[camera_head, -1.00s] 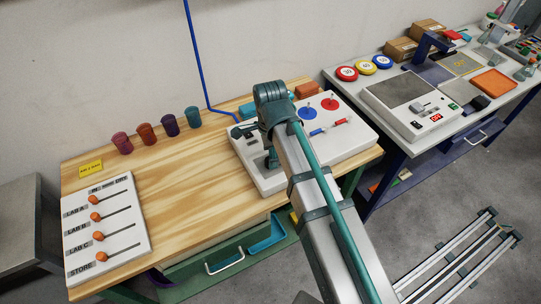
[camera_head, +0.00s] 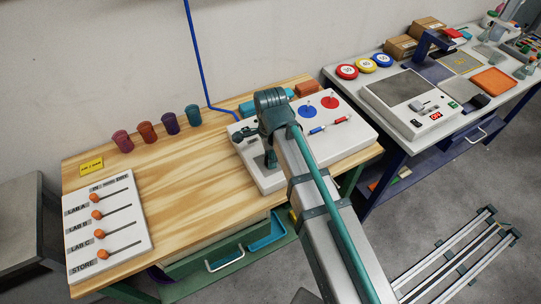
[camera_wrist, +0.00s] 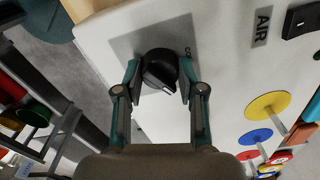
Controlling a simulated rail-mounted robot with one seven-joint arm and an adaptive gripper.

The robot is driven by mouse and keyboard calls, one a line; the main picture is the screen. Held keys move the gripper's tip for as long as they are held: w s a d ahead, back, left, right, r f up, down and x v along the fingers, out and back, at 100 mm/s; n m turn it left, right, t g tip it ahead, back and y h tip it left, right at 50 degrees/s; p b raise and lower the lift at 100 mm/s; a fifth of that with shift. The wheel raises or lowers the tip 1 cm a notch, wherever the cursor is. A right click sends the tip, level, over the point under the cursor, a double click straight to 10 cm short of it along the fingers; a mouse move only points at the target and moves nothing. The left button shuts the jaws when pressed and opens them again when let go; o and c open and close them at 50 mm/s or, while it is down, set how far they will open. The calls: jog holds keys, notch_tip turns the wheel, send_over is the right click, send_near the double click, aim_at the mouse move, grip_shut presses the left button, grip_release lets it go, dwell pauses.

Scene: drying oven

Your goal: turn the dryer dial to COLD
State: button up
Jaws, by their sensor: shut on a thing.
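The dryer dial (camera_wrist: 159,70) is a round black knob with a pale pointer line on the white control panel (camera_wrist: 225,90). In the wrist view my gripper (camera_wrist: 160,74) has one finger on each side of the dial and is shut on it. Beside the dial, part of a label beginning "CO" shows; the rest is hidden by a finger. In the head view my gripper (camera_head: 271,160) reaches down to the left part of the white panel (camera_head: 350,142), and the dial is hidden there.
The panel also carries a blue disc (camera_head: 308,113), a red disc (camera_head: 330,102) and, in the wrist view, an "AIR" label (camera_wrist: 263,26) and black switch (camera_wrist: 301,20). A slider board (camera_head: 107,227) lies at the left. The wooden table (camera_head: 190,165) between is clear.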

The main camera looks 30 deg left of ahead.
jog(key=shift+n, duration=0.5)
jog(key=n, duration=0.4)
jog(key=shift+n+p, duration=0.3)
jog(key=shift+p, duration=0.1)
jog(key=n, duration=0.6)
jog(key=shift+n, duration=0.3)
jog(key=o, duration=1.1)
jog(key=shift+o, duration=0.2)
notch_tip(320, 180, up, 12)
